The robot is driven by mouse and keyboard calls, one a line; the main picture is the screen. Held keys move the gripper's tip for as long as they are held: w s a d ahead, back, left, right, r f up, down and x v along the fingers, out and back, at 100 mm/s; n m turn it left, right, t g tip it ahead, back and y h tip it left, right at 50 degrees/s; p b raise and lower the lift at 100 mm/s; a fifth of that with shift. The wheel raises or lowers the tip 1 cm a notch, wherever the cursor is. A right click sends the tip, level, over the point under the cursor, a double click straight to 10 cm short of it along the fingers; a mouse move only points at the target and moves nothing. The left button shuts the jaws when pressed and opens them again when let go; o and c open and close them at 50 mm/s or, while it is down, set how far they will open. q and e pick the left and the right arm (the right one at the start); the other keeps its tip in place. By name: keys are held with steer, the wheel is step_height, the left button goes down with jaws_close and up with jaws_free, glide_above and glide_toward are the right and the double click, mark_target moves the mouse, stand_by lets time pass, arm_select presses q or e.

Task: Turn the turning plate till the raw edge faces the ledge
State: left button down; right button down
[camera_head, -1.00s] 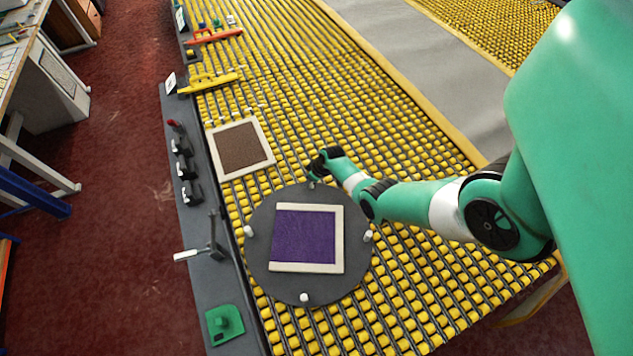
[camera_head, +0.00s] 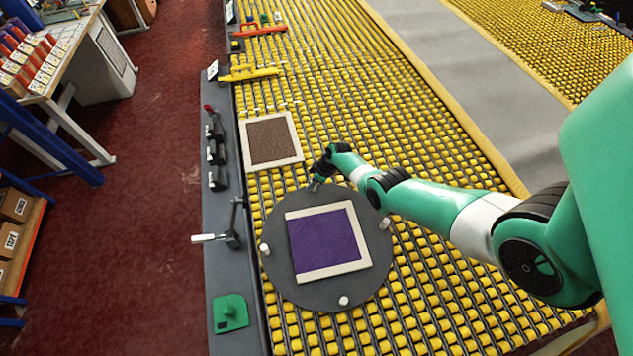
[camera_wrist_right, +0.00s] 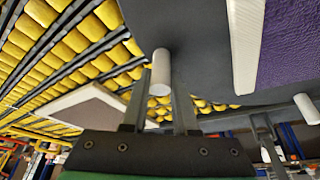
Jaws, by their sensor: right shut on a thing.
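The dark round turning plate (camera_head: 285,285) lies on the yellow roller bed and carries a purple rug (camera_head: 325,240). Cream binding runs along the rug's far, right and near sides. The raw edge (camera_head: 291,248) is on the left, facing the grey ledge (camera_head: 222,275) and looking about parallel to it. White pegs (camera_head: 343,300) stand around the plate's rim. My right gripper (camera_head: 315,185) is at the plate's far rim. In the right wrist view, its fingers are shut on a white peg (camera_wrist_right: 161,72). My left gripper is not in view.
A brown rug with a cream border (camera_head: 272,138) lies on the rollers beyond the plate. A lever with a white handle (camera_head: 205,238), dark clamps (camera_head: 217,153) and a green block (camera_head: 230,312) sit on the ledge. Rollers right of the plate are clear.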

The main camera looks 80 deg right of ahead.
steer(key=shift+w+a, duration=0.2)
stand_by(0.4)
steer(key=c, duration=0.7)
jaws_free()
steer(key=shift+s+a, duration=0.1)
steer(key=shift+s, duration=0.05)
steer(key=p+v, duration=1.1)
steer(key=p, duration=0.2)
steer(key=shift+r, duration=0.25)
